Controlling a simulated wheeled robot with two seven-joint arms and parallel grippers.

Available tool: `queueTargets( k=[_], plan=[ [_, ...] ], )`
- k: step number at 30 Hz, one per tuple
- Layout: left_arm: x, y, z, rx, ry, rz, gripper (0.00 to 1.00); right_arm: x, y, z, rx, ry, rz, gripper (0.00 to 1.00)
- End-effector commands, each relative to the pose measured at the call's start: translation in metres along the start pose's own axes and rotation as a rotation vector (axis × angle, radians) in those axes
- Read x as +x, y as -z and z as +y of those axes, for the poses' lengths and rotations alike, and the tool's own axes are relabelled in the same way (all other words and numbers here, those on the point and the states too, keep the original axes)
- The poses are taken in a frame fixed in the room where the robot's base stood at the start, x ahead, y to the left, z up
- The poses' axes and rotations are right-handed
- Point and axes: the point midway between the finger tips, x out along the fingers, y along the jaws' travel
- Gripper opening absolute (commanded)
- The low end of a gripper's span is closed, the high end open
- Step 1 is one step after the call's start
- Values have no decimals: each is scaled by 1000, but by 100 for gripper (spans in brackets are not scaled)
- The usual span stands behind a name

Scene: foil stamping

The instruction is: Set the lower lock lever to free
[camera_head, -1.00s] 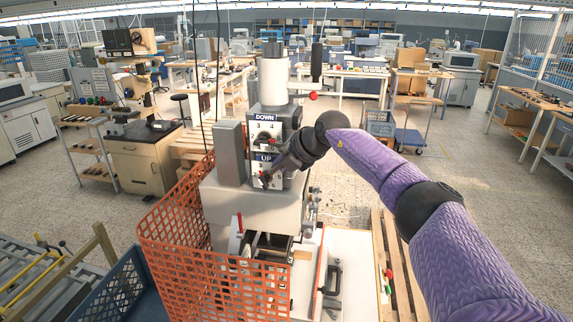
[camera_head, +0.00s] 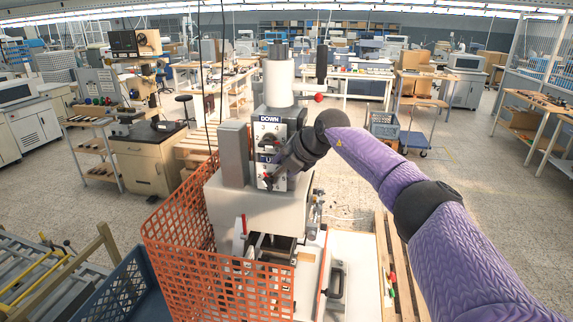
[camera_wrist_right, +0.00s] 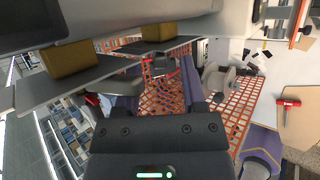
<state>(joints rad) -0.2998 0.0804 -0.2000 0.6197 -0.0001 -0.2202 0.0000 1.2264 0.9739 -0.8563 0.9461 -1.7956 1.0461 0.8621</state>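The grey and white press (camera_head: 250,205) stands ahead of me. Its front has a panel marked DOWN (camera_head: 270,117) with a dark lever (camera_head: 268,137), and below it a panel marked UP (camera_head: 262,159). My right gripper (camera_head: 273,172) is at the lower panel and hides part of its label and lever. I cannot tell whether the fingers touch or hold that lever. In the right wrist view the gripper body (camera_wrist_right: 160,140) fills the bottom, and its finger gap is unclear. My left gripper is out of view.
An orange mesh guard (camera_head: 200,262) wraps the press's left and front. A red lever (camera_head: 243,224) stands low on the press. A blue crate (camera_head: 112,290) is at lower left.

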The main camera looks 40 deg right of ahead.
Motion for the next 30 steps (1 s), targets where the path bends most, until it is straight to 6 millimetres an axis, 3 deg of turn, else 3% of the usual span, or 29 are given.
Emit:
queueTargets(
  k=[5, 12, 18, 30],
  plan=[
    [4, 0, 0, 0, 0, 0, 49, -5, 0, 0, -1, -4, -2, 53],
    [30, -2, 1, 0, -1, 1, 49, -60, 1, -2, -2, -4, -3, 53],
    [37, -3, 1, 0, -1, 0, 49, -94, 0, -1, -1, -2, -1, 53],
    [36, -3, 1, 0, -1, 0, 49, -99, 0, 0, 0, 0, 0, 53]
  ],
)
